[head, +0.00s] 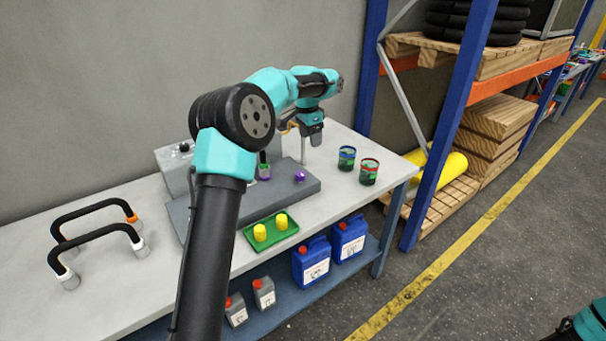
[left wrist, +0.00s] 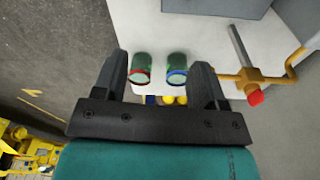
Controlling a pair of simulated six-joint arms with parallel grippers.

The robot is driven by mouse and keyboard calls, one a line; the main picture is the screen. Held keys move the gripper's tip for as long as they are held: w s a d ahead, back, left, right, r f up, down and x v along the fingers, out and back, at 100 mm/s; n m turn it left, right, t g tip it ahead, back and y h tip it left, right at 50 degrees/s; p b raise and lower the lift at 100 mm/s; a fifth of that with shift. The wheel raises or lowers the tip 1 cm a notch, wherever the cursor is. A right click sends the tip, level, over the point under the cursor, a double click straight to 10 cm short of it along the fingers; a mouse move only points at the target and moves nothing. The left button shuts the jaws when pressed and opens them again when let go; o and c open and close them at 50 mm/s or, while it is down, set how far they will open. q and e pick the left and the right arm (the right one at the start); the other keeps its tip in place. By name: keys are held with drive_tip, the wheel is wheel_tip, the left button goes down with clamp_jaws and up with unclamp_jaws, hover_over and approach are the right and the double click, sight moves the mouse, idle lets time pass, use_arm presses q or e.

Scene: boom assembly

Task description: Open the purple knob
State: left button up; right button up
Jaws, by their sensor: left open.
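A small purple knob (head: 300,176) sits on the grey raised block (head: 311,188) on the table. A second purple piece, by a green-topped part (head: 264,171), stands to its left on the same block. My left gripper (head: 312,138) is above and behind the purple knob in the head view, well apart from it. In the left wrist view my left gripper (left wrist: 160,62) has its fingers spread with nothing held between them. The purple knob does not show in the left wrist view.
A brass handle with a red tip (left wrist: 256,97) is beside the right finger in the left wrist view. Two green jars, blue-rimmed (head: 346,158) and red-rimmed (head: 368,171), stand at right. A green tray (head: 271,239) holds yellow pieces. Black-handled parts (head: 98,232) lie left.

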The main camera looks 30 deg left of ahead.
sight(301, 173)
use_arm(q)
drive_tip(key=a, duration=0.2)
drive_tip(key=a+y, duration=0.1)
drive_tip(key=shift+w+a+r+g, duration=0.15)
drive_tip(key=shift+a+r+g, duration=0.2)
drive_tip(key=shift+g, duration=0.05)
drive_tip(key=shift+f, duration=0.1)
wheel_tip(301, 173, down, 17)
drive_tip(key=shift+w+a+f, duration=0.1)
drive_tip(key=shift+f, duration=0.05)
idle(0.4)
drive_tip(key=c, duration=0.9)
